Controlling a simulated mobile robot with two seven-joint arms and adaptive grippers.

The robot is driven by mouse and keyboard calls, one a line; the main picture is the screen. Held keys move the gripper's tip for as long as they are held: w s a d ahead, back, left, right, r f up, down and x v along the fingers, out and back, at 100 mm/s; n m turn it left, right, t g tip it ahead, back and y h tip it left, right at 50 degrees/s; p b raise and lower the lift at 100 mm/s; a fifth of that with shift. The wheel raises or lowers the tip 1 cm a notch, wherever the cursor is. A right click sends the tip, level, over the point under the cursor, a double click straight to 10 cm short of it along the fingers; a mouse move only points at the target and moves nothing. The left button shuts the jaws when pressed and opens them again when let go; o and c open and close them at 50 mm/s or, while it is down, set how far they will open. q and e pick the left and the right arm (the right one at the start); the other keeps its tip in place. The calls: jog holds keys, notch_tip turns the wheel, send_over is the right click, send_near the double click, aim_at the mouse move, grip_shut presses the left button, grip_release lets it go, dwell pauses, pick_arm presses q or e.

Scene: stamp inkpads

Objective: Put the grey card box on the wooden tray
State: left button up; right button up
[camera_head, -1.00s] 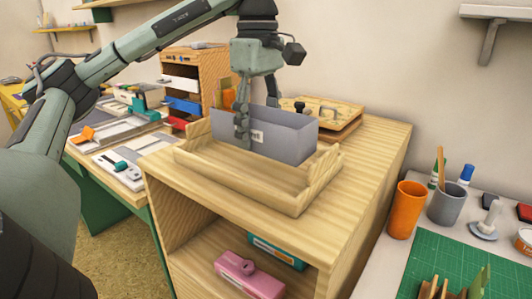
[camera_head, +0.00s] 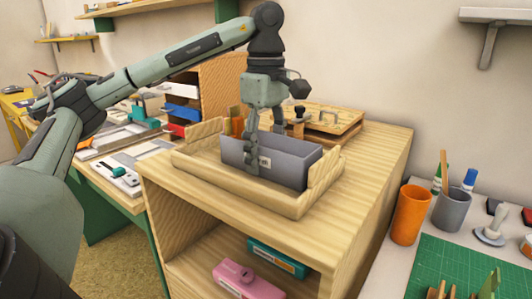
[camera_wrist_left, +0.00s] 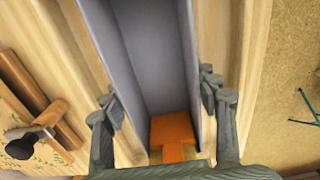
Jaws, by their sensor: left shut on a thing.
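The grey card box (camera_head: 290,168) is an open-topped box with a small pale label on its near side. It sits low within the rim of the wooden tray (camera_head: 210,176), upright and lengthwise along it. The tray's front wall hides its base, so I cannot tell if it touches the floor. My left gripper (camera_head: 262,146) is shut on the box, one finger outside each long wall. In the left wrist view the box (camera_wrist_left: 152,60) lies between the fingers (camera_wrist_left: 163,104), with an orange piece (camera_wrist_left: 172,130) showing between its walls.
The tray stands on a wooden cabinet (camera_head: 355,200). A wooden board with a handle (camera_head: 330,122) lies behind the tray. An orange cup (camera_head: 409,215) and a grey cup (camera_head: 450,207) stand on the bench at right. Pink (camera_head: 245,280) and teal (camera_head: 278,257) items lie on the shelf below.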

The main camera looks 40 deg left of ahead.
aim_at(267, 133)
pick_arm(q)
jog(key=o, duration=1.2)
pick_arm(e)
jog(key=shift+r, duration=0.2)
pick_arm(q)
jog(key=shift+r, duration=0.4)
notch_tip(267, 133, up, 3)
jog(key=shift+r+p, duration=0.15)
jog(key=shift+p, duration=0.5)
notch_tip(267, 133, up, 8)
jog(key=shift+r+p, duration=0.1)
jog(key=shift+p, duration=0.95)
pick_arm(e)
jog(key=s+d+f+g, duration=0.1)
jog(key=s+f, duration=0.3)
jog(key=f, duration=0.5)
jog(key=shift+f, duration=0.3)
